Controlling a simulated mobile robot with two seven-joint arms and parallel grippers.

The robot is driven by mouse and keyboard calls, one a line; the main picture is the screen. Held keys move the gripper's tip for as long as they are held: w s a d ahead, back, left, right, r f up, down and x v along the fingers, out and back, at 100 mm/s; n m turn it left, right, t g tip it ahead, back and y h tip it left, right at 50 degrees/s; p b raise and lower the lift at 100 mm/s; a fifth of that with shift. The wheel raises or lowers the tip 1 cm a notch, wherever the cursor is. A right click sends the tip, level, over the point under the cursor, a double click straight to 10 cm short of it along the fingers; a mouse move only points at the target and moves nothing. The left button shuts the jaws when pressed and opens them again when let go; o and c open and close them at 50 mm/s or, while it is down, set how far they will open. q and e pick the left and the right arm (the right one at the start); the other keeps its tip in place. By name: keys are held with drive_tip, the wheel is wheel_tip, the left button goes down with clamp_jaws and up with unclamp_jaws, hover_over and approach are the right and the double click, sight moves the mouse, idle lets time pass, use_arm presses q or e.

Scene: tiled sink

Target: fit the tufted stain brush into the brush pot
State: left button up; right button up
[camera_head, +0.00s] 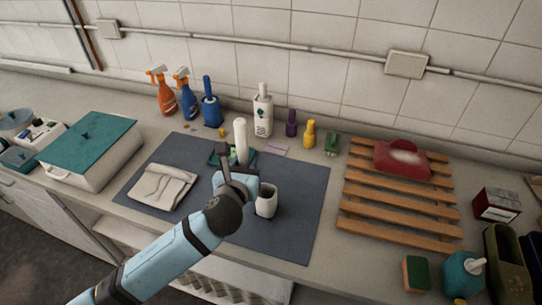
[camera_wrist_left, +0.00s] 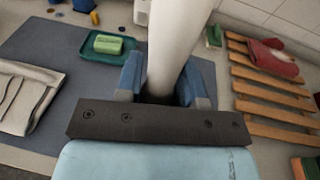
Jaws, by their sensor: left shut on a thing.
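The tufted stain brush shows as a thick white handle (camera_head: 240,138), standing roughly upright above my left gripper (camera_head: 240,168). In the left wrist view the white handle (camera_wrist_left: 175,45) rises between the blue fingers of the left gripper (camera_wrist_left: 160,92), which is shut on it. The brush's lower end and bristles are hidden by the gripper and arm. The brush pot looks to be the white cup (camera_head: 266,200) standing upright on the dark mat, just right of and nearer than the gripper. The brush is apart from it. The pot does not show in the wrist view. My right gripper is in neither view.
The dark mat (camera_head: 300,215) carries a folded cloth (camera_head: 162,187) and a teal soap dish (camera_wrist_left: 92,48). Spray bottles (camera_head: 166,95) and other bottles stand along the wall. The mat's right part is clear.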

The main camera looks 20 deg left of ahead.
use_arm(q)
drive_tip(key=shift+t+y, duration=0.6)
drive_tip(key=shift+t, duration=0.1)
drive_tip(key=w+d, duration=0.1)
drive_tip(key=d, duration=0.1)
drive_tip(key=w+d+r, duration=0.1)
drive_tip(key=w+d, duration=0.1)
drive_tip(key=shift+w, duration=0.25)
wheel_tip(320, 180, down, 6)
drive_tip(key=shift+r+b, duration=0.1)
drive_tip(key=shift+b, duration=1.05)
drive_tip(key=shift+p, duration=1.1)
idle(0.7)
